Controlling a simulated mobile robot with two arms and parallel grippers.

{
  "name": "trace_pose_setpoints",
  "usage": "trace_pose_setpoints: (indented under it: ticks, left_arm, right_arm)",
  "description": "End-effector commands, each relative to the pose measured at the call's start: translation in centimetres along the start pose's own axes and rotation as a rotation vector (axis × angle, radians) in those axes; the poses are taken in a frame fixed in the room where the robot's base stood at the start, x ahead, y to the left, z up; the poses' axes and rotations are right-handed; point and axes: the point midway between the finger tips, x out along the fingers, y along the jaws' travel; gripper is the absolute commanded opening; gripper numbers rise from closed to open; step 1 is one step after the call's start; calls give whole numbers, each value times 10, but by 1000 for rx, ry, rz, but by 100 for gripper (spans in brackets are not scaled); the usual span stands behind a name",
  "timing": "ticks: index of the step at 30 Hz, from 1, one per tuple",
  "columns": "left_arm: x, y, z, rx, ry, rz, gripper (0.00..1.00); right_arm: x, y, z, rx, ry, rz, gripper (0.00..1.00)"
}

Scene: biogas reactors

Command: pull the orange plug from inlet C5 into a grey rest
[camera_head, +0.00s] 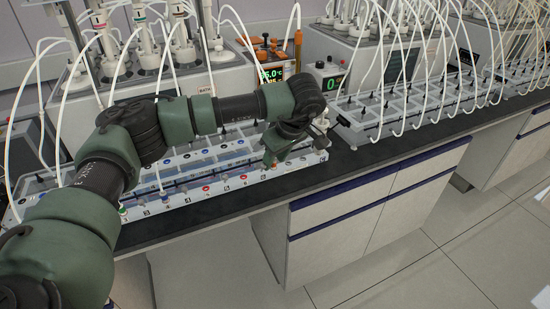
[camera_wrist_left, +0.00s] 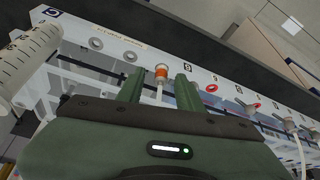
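The orange plug (camera_wrist_left: 161,72) sits on the end of a white tube at the front strip of the white rack, in the left wrist view. My left gripper (camera_wrist_left: 158,84) is open. Its two green fingers stand one on each side of the plug and tube, with visible gaps, so it is not clamped. Two grey rings (camera_wrist_left: 96,43) sit on the strip to the left of the plug; I cannot tell for certain that they are rests. In the head view my left gripper (camera_head: 272,158) points down at the rack's right end and hides the plug. Inlet labels are too small to read. My right gripper is not in view.
The white rack (camera_head: 215,193) stands along the front edge of the black bench, with several white tubes arching over it. A red ring (camera_wrist_left: 211,88) and other tubes lie to the plug's right. A second rack (camera_head: 400,121) stands further right. Reactors and displays stand behind.

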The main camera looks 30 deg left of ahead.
Motion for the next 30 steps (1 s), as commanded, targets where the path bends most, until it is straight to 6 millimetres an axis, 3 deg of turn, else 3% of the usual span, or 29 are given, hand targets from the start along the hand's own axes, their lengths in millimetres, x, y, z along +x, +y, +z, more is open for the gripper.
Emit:
trace_pose_setpoints:
  ticks: [10, 22, 30]
  left_arm:
    - [-4, 0, 0, 1, -1, -2, 39]
    - [-66, 1, 0, 1, 1, 0, 39]
    - [-78, 1, 0, 0, -1, -3, 39]
  right_arm:
    - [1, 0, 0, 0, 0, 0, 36]
    - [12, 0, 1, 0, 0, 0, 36]
    - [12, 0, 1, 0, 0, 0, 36]
